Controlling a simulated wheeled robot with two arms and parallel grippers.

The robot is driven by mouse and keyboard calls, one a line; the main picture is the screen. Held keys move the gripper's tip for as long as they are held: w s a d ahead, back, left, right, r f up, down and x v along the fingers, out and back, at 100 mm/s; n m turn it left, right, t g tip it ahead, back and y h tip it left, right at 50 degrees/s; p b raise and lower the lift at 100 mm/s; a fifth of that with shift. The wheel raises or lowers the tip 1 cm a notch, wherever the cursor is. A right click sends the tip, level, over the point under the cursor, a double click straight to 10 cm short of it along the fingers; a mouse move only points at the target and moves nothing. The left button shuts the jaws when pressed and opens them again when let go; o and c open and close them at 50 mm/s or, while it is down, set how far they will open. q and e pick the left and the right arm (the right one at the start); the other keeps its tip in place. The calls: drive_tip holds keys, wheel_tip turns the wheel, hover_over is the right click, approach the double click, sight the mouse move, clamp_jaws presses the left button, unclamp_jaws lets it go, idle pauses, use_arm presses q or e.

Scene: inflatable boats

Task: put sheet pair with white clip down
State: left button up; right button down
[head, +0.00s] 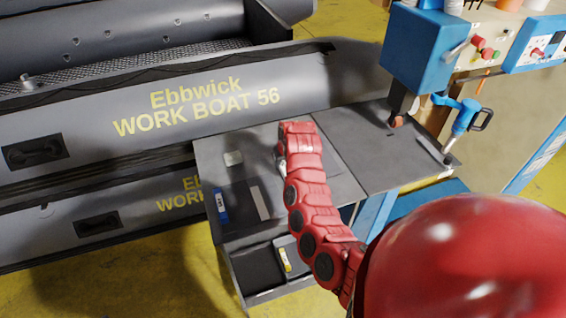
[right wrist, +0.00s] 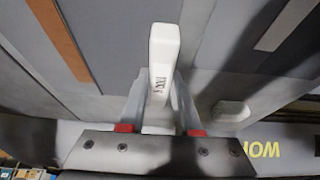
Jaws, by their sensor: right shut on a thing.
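In the right wrist view a white clip (right wrist: 163,55) with dark lettering stands between the two fingers of my right gripper (right wrist: 160,100). The gripper is shut on it. Dark grey sheet material shows behind the clip, but I cannot tell where the clipped sheet pair ends and the bench begins. In the head view my right gripper (head: 284,160) is over the grey bench top (head: 210,155), mostly hidden by my red arm, and the clip is hidden there. My left gripper is not in view.
A small pale block (head: 233,158), a blue clip (head: 221,205) on dark sheet and a grey strip (head: 259,203) lie left of my arm. A yellow-marked item (head: 285,260) is in the lower tray. The grey boat (head: 80,110) borders the bench. A blue machine (head: 420,50) stands right.

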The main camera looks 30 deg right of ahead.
drive_tip(key=c, duration=0.6)
unclamp_jaws()
